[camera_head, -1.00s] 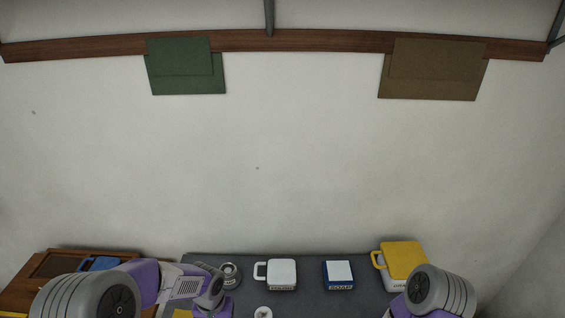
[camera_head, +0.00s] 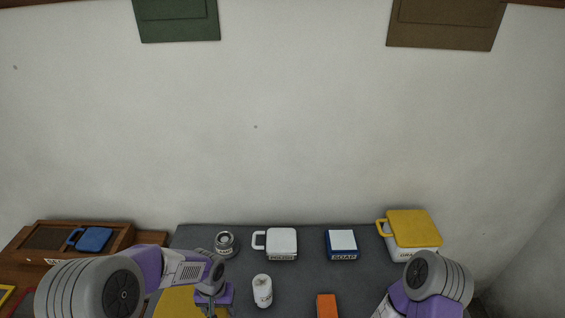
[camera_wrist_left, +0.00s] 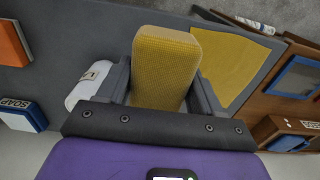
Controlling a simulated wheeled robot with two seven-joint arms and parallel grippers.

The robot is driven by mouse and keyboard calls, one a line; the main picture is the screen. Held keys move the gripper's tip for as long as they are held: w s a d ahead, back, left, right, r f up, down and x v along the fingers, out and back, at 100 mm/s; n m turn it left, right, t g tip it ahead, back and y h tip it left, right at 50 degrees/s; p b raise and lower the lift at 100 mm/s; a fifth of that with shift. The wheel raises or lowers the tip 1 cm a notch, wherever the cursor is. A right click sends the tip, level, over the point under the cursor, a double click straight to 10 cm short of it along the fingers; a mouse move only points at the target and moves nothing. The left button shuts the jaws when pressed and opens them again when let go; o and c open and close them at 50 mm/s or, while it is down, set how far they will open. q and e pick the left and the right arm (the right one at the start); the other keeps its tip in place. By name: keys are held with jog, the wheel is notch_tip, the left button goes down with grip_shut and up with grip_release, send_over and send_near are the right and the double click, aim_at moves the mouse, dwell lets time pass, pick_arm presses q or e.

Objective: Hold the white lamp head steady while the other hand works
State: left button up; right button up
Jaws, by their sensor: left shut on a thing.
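My left gripper (camera_wrist_left: 161,82) is shut on a yellow, textured, sponge-like block (camera_wrist_left: 165,62), which stands out between its two dark fingers. In the head view the left gripper (camera_head: 213,298) is over the front left of the grey mat, and the block cannot be made out there. I cannot pick out a white lamp head. A white labelled canister (camera_head: 262,291) stands just right of the left gripper; in the left wrist view a white rounded thing (camera_wrist_left: 88,88) shows beside one finger. My right arm is at the lower right; its gripper is out of view.
On the grey mat (camera_head: 305,280) are a round metal tin (camera_head: 225,243), a white mug-like container (camera_head: 281,243), a soap box (camera_head: 342,245), a yellow-topped container (camera_head: 413,232), an orange block (camera_head: 327,305) and a yellow cloth (camera_head: 176,303). A wooden tray (camera_head: 112,258) stands left.

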aim_at(221, 313)
pick_arm(q)
notch_tip(221, 313, down, 3)
jog(key=shift+f+b, duration=0.2)
jog(key=shift+b, duration=0.8)
jog(key=shift+r, duration=0.1)
pick_arm(e)
notch_tip(221, 313, down, 3)
jog(key=shift+f, duration=0.1)
pick_arm(q)
jog(key=shift+r, duration=0.15)
notch_tip(221, 313, up, 15)
jog(key=p, duration=1.5)
pick_arm(e)
notch_tip(221, 313, up, 15)
pick_arm(q)
jog(key=shift+f, duration=0.3)
pick_arm(e)
jog(key=shift+f, duration=0.15)
